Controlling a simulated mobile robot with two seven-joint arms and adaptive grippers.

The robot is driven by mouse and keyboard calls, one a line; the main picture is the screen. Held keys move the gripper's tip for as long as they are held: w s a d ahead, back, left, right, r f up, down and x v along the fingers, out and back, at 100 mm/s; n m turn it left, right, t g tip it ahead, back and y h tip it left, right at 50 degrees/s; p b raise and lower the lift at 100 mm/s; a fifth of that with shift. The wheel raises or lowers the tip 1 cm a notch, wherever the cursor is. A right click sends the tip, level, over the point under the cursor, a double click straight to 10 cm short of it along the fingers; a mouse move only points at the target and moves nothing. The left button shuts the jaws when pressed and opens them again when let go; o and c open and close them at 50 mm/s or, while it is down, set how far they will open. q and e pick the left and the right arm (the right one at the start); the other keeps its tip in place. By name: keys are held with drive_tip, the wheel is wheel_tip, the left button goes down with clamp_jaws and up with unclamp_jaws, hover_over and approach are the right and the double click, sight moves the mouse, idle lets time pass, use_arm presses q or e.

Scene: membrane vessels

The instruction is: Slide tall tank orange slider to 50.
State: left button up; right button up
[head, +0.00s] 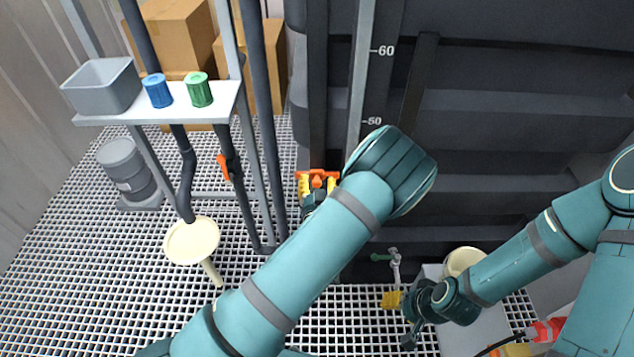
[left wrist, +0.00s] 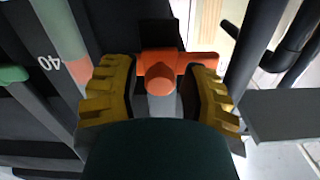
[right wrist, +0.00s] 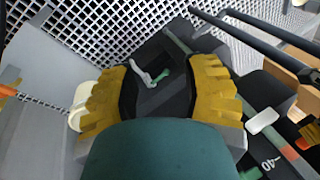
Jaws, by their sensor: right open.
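The tall tank (head: 500,120) is the dark ribbed wall at centre right, with a pale vertical scale strip (head: 361,75) marked 60 and 50. The orange slider (head: 318,174) sits lower, below the 50 mark. In the left wrist view the slider's round knob (left wrist: 160,78) lies between the yellow fingers of my left gripper (left wrist: 160,95), with small gaps beside it; a 40 mark shows to the left. My left gripper is open around the knob; my arm hides part of the strip in the head view. My right gripper (right wrist: 163,95) is open and empty, low by the tank.
A small valve with a green handle (head: 384,256) stands near my right gripper. A shelf (head: 220,108) holds a grey bin (head: 103,86), a blue cup (head: 157,91) and a green cup (head: 199,90). Dark vertical pipes (head: 262,120) run just left of the slider. A cream funnel (head: 191,241) is lower left.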

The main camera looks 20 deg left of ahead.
sight(317, 122)
use_arm(q)
clamp_jaws()
drive_tip(key=shift+r, duration=0.1)
wheel_tip(317, 122, up, 16)
drive_tip(key=p, duration=0.8)
drive_tip(key=shift+r, duration=0.5)
drive_tip(key=shift+o, duration=2.2)
unclamp_jaws()
drive_tip(key=shift+f, duration=0.1)
